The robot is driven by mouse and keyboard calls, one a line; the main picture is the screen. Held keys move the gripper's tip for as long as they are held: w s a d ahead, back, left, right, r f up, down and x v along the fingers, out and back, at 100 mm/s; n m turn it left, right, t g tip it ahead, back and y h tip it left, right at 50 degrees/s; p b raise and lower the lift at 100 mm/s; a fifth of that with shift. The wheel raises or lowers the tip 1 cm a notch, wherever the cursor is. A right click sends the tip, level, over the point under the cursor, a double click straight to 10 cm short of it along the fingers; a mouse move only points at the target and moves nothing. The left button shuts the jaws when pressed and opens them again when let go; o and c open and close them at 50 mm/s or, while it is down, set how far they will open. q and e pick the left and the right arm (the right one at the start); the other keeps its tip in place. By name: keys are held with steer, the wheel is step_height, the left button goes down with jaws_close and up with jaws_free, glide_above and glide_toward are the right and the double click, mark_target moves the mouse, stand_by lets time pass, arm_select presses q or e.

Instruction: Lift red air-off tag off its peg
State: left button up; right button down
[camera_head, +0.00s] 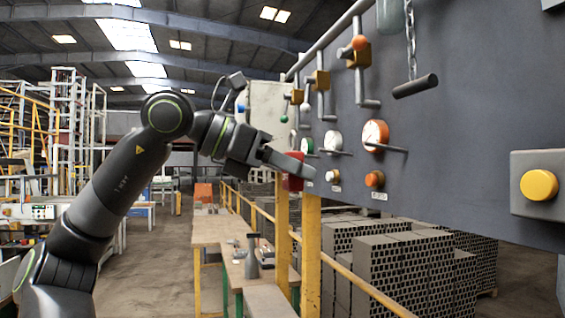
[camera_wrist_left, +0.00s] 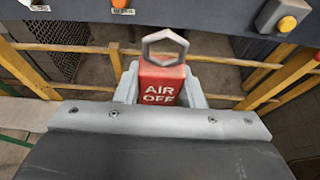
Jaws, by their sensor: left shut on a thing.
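The red air-off tag (camera_wrist_left: 161,84) sits between the two grey fingers of my left gripper (camera_wrist_left: 160,92) in the left wrist view, its white AIR OFF lettering facing the camera. A grey six-sided loop (camera_wrist_left: 165,35) stands at the tag's top end. I cannot make out a peg inside the loop. The gripper is shut on the tag. My right gripper is not in view.
The grey panel (camera_head: 460,120) carries dials, levers, a hanging chain handle (camera_head: 415,86) and a yellow button (camera_head: 539,185). Yellow posts and rails (camera_head: 312,250) stand below it, with stacked hollow bricks (camera_head: 400,270) behind. A wooden bench (camera_head: 215,230) is lower left of the panel.

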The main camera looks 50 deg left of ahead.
arm_select(q)
steer(key=w+d+p, duration=0.3)
steer(key=w+p, duration=0.4)
stand_by(1.1)
